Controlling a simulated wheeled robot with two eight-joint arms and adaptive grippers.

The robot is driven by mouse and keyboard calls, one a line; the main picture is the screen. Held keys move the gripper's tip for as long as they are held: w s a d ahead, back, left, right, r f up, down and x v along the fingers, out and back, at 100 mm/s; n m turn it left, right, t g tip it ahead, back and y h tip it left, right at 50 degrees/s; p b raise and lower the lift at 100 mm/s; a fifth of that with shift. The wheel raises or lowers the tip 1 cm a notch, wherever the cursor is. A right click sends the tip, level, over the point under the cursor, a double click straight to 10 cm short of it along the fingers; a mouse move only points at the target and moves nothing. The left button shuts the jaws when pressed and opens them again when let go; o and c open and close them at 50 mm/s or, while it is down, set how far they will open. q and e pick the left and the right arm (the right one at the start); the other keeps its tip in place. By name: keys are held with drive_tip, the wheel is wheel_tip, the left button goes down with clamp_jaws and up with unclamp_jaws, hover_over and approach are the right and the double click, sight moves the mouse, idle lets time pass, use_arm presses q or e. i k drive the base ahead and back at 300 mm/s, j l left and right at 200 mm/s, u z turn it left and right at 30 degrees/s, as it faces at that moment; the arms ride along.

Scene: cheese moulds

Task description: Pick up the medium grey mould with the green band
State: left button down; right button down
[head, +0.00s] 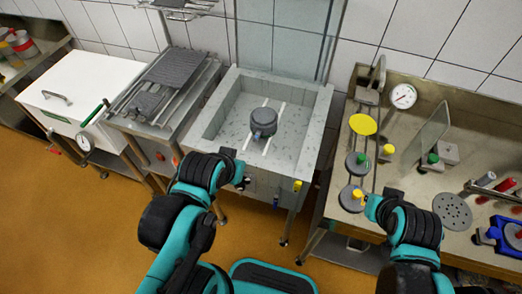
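I cannot make out a grey mould with a clear green band. A dark grey round mould (263,121) stands upright in the grey basin (218,112), with a bluish part low on its front. A grey disc with a green knob (355,168) lies on the steel table at right. My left gripper (241,178) is at the basin's front left edge, apart from the mould. My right gripper (368,205) is at the table's left edge, beside a grey disc with a yellow knob (349,203). The fingers of both are too small and dark to read.
The steel table (397,225) holds a yellow disc (362,124), a dial gauge (403,96), an upright clear plate (427,133), a perforated disc (451,212) and a blue device (497,236). A white chest (85,85) and a dark rack (172,70) stand left of the basin.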

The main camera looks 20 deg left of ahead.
sight(263, 121)
drive_tip(key=i+j+z, duration=0.2)
drive_tip(key=j, duration=0.2)
drive_tip(key=j+z, duration=0.2)
drive_tip(key=j, duration=0.2)
drive_tip(key=i+j+z, duration=0.2)
drive_tip(key=j, duration=0.2)
drive_tip(key=k, duration=0.05)
